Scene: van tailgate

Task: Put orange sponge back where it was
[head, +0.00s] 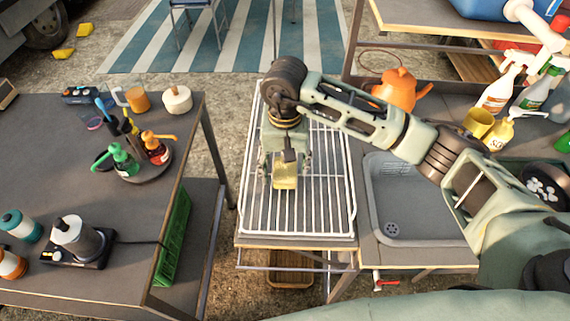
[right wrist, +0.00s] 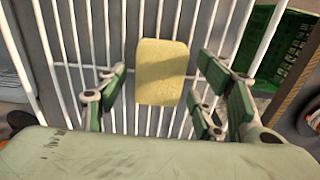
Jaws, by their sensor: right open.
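A pale yellow sponge (head: 285,177) is over the white wire rack (head: 325,205), near its middle. In the right wrist view the sponge (right wrist: 162,72) appears to lie flat on the rack's bars (right wrist: 75,60). I see no orange-coloured sponge. My right gripper (head: 284,165) hangs over the rack, pointing down at the sponge. In the right wrist view the fingers of the right gripper (right wrist: 165,98) are spread, with clear gaps to the sponge on both sides. My left gripper is not in view.
A sink (head: 410,205) is right of the rack. Spray bottles (head: 497,85), an orange kettle (head: 400,88) and yellow cups (head: 478,122) stand behind it. The left table (head: 70,175) holds several bottles and a mug (head: 136,99). A green crate (head: 173,235) is at its side.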

